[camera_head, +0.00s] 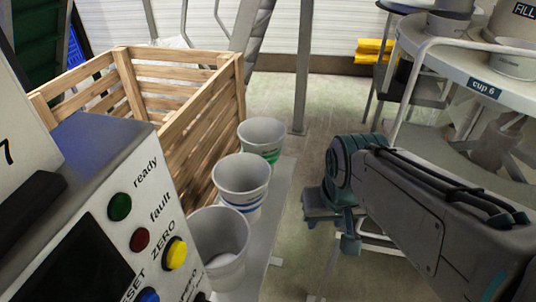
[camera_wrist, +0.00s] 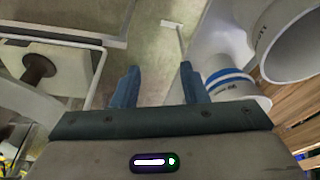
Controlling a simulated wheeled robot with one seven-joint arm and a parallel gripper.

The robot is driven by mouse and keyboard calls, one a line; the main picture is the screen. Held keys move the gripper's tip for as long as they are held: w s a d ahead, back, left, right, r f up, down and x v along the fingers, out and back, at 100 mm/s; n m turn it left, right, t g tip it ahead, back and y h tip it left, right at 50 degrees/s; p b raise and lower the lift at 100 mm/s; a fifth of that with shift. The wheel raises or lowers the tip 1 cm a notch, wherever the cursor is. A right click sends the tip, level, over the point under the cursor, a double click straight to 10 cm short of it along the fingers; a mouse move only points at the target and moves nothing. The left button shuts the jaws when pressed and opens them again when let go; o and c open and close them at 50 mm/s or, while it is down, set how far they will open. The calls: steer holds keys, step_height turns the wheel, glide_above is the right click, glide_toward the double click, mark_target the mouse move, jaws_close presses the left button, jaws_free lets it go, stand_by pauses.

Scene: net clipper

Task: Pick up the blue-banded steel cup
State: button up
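The blue-banded steel cup (camera_head: 241,181) stands upright in the middle of a row of three cups in the head view. In the wrist view its blue-banded side (camera_wrist: 232,84) shows just right of my gripper's right finger. My gripper (camera_wrist: 157,84) is open, with nothing between its fingers. In the head view my gripper (camera_head: 345,222) is to the right of the cup, apart from it. A green-banded cup (camera_head: 262,138) stands behind the blue-banded one, and another cup (camera_head: 220,244) stands in front, partly hidden by the control box.
A control box (camera_head: 100,190) with buttons fills the left front. A slatted wooden crate (camera_head: 205,125) stands left of the cups. A round table labelled "cup 6" (camera_head: 450,72) is at the right. Open floor (camera_head: 300,165) lies between the cups and my arm.

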steer(key=w+a+r+m+p, duration=0.1)
steer(key=w+a+r+m, duration=0.15)
steer(key=w, duration=0.25)
steer(key=w+a+r+m, duration=0.2)
steer(key=w+a, duration=0.1)
steer(key=w, duration=0.2)
steer(key=m, duration=0.3)
glide_above(262, 185)
steer(key=shift+g+y, duration=0.3)
steer(key=shift+g, duration=0.1)
steer(key=f, duration=0.3)
steer(key=w+f, duration=0.1)
steer(key=f, duration=0.2)
steer(key=shift+w+d+f+p, duration=0.1)
steer(key=shift+w+f+p, duration=0.1)
steer(key=shift+f+p, duration=0.6)
steer(key=shift+f, duration=2.65)
steer(key=shift+c, duration=0.3)
jaws_close()
steer(key=shift+r, duration=0.1)
